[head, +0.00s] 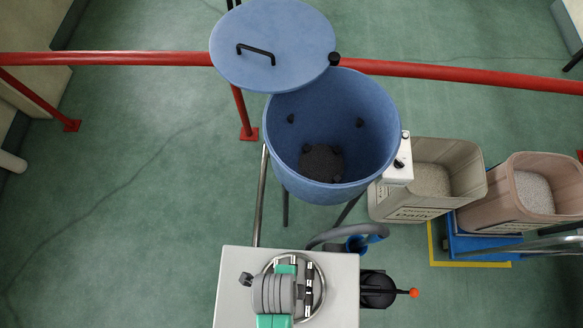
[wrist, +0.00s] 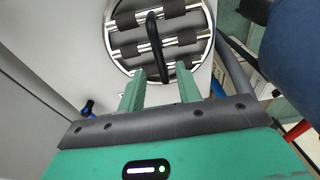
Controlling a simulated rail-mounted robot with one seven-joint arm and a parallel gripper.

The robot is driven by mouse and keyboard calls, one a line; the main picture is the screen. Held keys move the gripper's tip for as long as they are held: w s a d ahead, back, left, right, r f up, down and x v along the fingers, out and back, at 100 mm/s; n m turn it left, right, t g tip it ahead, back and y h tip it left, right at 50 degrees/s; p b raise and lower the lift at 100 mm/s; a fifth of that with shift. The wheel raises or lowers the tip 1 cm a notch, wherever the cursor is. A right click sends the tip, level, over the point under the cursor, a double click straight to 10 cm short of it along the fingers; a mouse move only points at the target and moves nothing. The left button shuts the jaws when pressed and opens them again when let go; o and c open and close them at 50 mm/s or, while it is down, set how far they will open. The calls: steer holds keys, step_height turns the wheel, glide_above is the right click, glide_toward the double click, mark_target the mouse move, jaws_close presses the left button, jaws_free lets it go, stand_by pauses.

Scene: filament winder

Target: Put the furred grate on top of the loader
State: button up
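The furred grate (wrist: 184,38) is a round frame of shiny bars with dark fuzzy bands and a black upright handle (wrist: 153,42). In the head view the grate (head: 310,297) shows partly, in a round opening in the top of a pale grey box (head: 340,268), which may be the loader. My gripper (wrist: 161,69) is over the near side of the grate, its green fingers apart on either side of the handle's line with clear gaps.
A blue drum (head: 372,100) with dark granules stands behind the box, its lid (head: 285,45) swung aside. Two pellet bins, beige (head: 425,205) and pinkish (head: 500,200), stand at the right. A red rail (head: 450,72) crosses behind. A grey hose (head: 325,237) runs beside the box.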

steer(key=r, duration=0.6)
steer(key=shift+a, duration=0.4)
steer(key=shift+f, duration=0.1)
steer(key=w+r+n+t, duration=0.6)
steer(key=w+r+t, duration=0.2)
steer(key=w+r, duration=1.05)
steer(key=w+r+n+t+y, duration=0.1)
steer(key=w+r+n+t, duration=0.5)
steer(key=r, duration=1)
step_height(320, 180, up, 30)
steer(key=s+d+n+t, duration=0.1)
steer(key=s+n+t, duration=0.1)
steer(key=n+t, duration=0.4)
steer(key=t, duration=0.5)
steer(key=shift+s+d, duration=0.2)
steer(key=shift+s, duration=0.05)
